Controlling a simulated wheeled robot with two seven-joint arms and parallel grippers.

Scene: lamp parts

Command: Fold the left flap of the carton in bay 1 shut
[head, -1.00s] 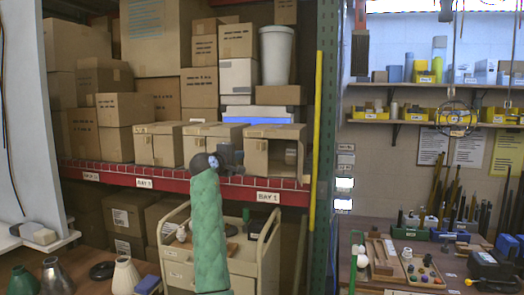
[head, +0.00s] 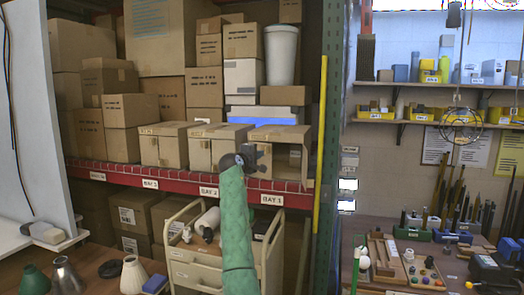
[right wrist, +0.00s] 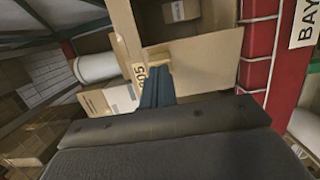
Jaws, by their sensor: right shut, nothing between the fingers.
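The carton (head: 280,133) in bay 1 is a brown box on the shelf with its front open. In the right wrist view, its left flap (right wrist: 205,65) shows as a flat brown panel standing open, with a small tan tab near my fingers. My left gripper is not in view.
Closed cartons (head: 213,147) stand close on the left. A red shelf beam (head: 190,186) runs below the cartons. A yellow strip (head: 320,145) and green post (head: 335,120) stand to the right. A cream cart (head: 205,265) stands below the shelf.

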